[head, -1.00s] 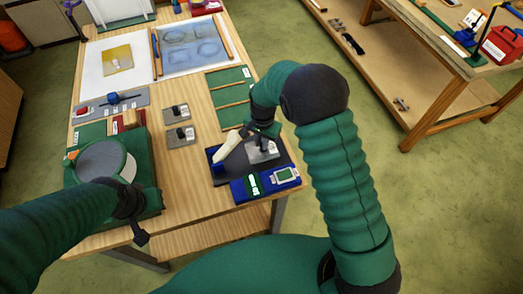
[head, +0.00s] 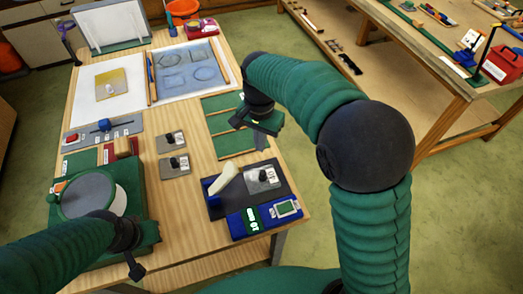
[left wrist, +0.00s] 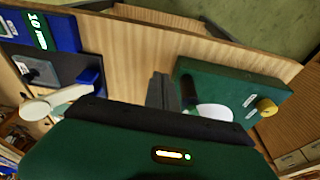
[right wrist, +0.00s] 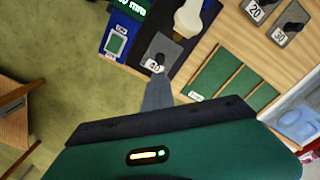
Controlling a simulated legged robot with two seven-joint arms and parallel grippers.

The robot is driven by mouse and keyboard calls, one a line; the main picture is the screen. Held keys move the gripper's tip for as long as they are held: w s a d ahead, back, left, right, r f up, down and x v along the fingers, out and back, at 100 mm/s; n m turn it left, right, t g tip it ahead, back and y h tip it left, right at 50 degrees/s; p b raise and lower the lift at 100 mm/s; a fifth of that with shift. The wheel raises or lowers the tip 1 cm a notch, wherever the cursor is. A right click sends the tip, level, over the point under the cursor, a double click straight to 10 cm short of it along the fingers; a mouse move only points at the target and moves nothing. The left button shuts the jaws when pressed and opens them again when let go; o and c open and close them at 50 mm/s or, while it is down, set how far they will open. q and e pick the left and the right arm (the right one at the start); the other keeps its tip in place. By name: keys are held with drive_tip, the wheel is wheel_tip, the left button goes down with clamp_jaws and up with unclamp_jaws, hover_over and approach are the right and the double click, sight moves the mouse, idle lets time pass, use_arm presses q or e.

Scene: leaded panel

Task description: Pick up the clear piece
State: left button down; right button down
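I cannot single out a clear piece with certainty. Several pale rounded outlines show on the blue-grey sheet (head: 188,64) at the back of the table in the head view, and they may be clear glass. My right gripper (head: 262,122) is above the green slatted rack in the head view. Its fingers look shut and empty in the right wrist view (right wrist: 158,92). My left gripper (head: 134,268) hangs at the near side of the green machine (head: 125,190) with the round grey top. Its fingers look shut and empty in the left wrist view (left wrist: 162,92).
A dark mat (head: 272,192) holds a pale handle-like object (head: 224,178) and a grey knobbed block (head: 263,178). A blue device (head: 262,217) lies in front. The green rack (head: 235,145) is beyond. Two knobbed blocks (head: 172,141) stand mid-table, with bare wood around them.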

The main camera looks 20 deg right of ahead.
drive_tip(key=shift+w+f, duration=0.1)
drive_tip(key=shift+w, duration=0.3)
drive_tip(key=c, duration=1.6)
unclamp_jaws()
drive_tip(key=shift+s+d+r, duration=0.2)
drive_tip(key=shift+s+d, duration=0.15)
drive_tip(key=o, duration=0.5)
drive_tip(key=shift+c, duration=0.2)
drive_tip(key=o, duration=0.7)
drive_tip(key=shift+w+a+f, duration=0.1)
drive_tip(key=shift+w+a, duration=0.1)
drive_tip(key=shift+s, duration=0.1)
